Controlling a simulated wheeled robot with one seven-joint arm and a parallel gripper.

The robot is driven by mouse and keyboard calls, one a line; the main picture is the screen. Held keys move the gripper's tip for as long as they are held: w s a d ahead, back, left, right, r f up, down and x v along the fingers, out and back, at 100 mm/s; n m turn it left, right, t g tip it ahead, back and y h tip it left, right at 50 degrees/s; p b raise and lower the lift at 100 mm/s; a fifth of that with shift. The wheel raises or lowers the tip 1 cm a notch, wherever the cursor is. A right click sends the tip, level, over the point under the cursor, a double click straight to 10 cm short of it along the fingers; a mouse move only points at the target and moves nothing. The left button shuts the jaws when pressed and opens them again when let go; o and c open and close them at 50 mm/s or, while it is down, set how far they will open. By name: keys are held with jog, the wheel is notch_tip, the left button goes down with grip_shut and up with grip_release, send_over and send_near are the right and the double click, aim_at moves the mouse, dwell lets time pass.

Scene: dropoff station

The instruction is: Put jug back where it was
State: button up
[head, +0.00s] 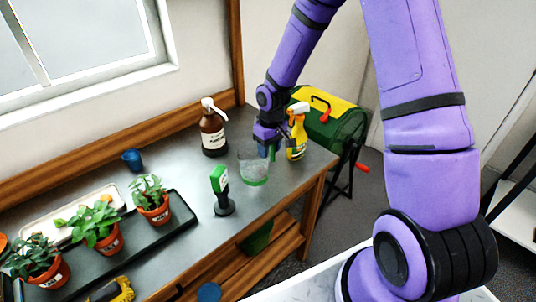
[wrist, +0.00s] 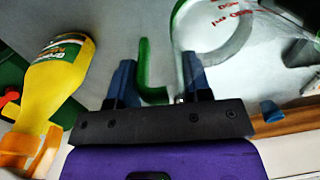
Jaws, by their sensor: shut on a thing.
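The jug (head: 251,166) is clear with a green base and stands upright at the right part of the grey bench. In the wrist view its clear round rim and red markings (wrist: 222,42) show at the top, with its green handle (wrist: 144,72) between my blue fingers. My gripper (head: 268,150) reaches down at the jug's right side and is shut on the handle; it shows in the wrist view (wrist: 160,88). I cannot tell whether the jug's base touches the bench or is slightly above it.
A yellow spray bottle (head: 297,135) stands close right of my gripper. A brown pump bottle (head: 213,130) is behind left; a green-and-black handheld device (head: 221,190) stands front left. Potted plants (head: 152,200) and a blue cup (head: 132,160) are further left. A green-and-yellow drum (head: 335,118) is beyond the bench.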

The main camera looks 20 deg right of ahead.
jog(key=shift+w+d+f, duration=0.1)
jog(key=shift+w+f, duration=0.15)
jog(key=shift+f, duration=0.35)
jog(key=shift+w+a+f, duration=0.1)
jog(key=shift+w+f, duration=0.1)
jog(key=shift+f, duration=0.45)
jog(key=shift+w+d+f, duration=0.1)
jog(key=shift+w+f, duration=0.15)
jog(key=shift+f, duration=0.35)
jog(key=shift+f, duration=0.15)
jog(key=o, duration=1.3)
